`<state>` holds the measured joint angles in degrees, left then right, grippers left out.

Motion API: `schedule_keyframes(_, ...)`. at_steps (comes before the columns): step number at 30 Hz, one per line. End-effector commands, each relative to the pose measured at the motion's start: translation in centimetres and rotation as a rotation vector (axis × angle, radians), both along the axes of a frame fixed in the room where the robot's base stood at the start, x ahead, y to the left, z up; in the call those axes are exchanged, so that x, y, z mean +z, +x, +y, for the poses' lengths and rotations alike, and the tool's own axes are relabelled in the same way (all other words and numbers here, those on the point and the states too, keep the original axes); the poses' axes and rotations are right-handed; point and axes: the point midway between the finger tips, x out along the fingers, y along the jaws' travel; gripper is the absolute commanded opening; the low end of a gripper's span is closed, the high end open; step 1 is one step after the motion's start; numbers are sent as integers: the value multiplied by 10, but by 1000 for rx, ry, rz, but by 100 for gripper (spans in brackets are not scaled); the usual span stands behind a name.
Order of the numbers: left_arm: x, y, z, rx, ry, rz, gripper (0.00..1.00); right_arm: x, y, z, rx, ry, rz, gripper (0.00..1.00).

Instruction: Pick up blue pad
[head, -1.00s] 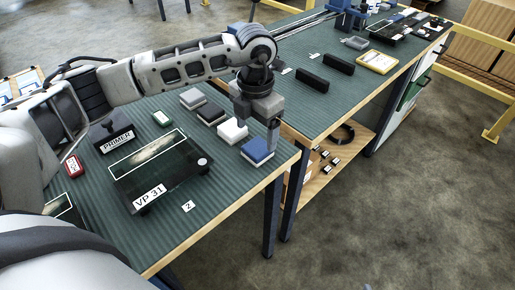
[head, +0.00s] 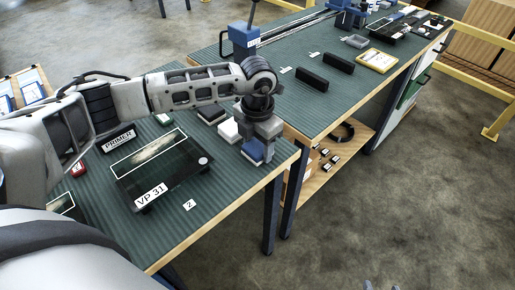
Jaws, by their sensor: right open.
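The blue pad (head: 252,151), a blue block with a pale lower layer, sits near the front right corner of the near table. My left gripper (head: 259,151) points down right at it and covers part of its top and right side. The fingers are at the pad's level, but I cannot tell whether they are closed on it. The pad appears to rest on the table. Just the fingertips of my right gripper (head: 381,286) show at the bottom edge, open and empty, over the floor and away from the tables.
A white pad (head: 229,131) and a dark pad (head: 211,115) stand behind the blue pad, partly under my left arm. A dark VP 31 panel (head: 163,170) lies to the left. A PRIMER block (head: 119,140) is further left. The second table (head: 300,105) adjoins behind.

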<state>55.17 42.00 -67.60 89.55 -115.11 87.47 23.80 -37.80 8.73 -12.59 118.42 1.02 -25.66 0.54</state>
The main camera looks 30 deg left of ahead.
Motion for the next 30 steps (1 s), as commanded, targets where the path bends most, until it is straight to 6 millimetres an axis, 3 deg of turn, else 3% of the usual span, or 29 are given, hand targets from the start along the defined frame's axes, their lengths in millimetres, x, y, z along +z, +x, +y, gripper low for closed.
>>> schedule_keyframes(11, 3, 1, 0, 0, -1, -2, 31, 0, 0, 0, 1, -1, 1, 45)
schedule_keyframes(19, 33, 1, 0, -1, 0, -5, 31, -2, -1, 0, 0, 1, 3, 45)
schedule_keyframes(30, 95, -20, 63, 6, 3, -2, 31, -13, -5, 2, -4, 18, 9, 45)
